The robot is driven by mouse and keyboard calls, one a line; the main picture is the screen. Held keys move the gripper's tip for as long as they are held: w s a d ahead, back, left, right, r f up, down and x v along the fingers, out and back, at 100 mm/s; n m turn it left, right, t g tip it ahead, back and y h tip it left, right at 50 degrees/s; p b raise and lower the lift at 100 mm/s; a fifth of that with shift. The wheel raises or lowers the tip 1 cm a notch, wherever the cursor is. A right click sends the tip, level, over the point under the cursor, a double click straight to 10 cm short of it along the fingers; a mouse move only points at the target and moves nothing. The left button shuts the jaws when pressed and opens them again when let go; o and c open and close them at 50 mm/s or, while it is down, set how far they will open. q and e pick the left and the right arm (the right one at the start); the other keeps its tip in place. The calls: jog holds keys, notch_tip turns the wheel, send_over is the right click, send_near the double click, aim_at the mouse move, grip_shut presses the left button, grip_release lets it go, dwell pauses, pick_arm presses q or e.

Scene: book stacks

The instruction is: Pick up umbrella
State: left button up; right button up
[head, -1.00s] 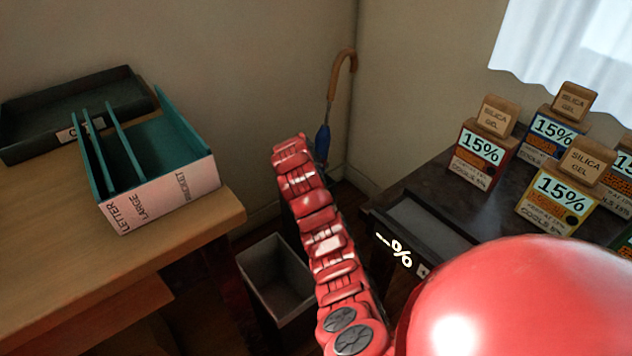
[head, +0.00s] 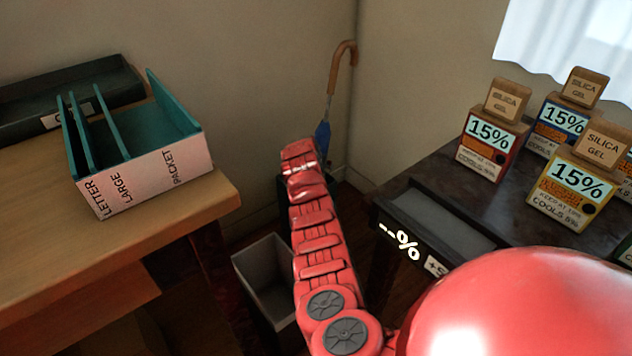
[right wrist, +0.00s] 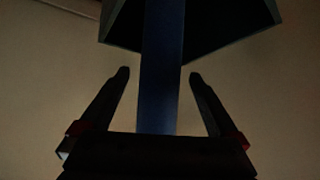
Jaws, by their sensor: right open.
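The umbrella (head: 336,85) leans upright in the wall corner in the head view, with a curved wooden handle and a folded blue canopy. Its lower part is hidden behind my red right arm. In the right wrist view a dark blue upright band, which looks like the umbrella's canopy (right wrist: 162,60), runs between the fingers of my right gripper (right wrist: 160,74). The fingers are open, one on each side, with gaps to the band. The gripper itself is hidden in the head view. My left gripper is not in view.
A dark box-like holder (right wrist: 215,25) is behind the blue band in the right wrist view. A grey bin (head: 266,280) stands on the floor left of my arm. A wooden desk (head: 120,245) with trays is left; a dark table (head: 430,170) with silica gel boxes is right.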

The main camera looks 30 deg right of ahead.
jog(key=shift+b+x, duration=0.35)
jog(key=shift+x, duration=0.5)
grip_shut()
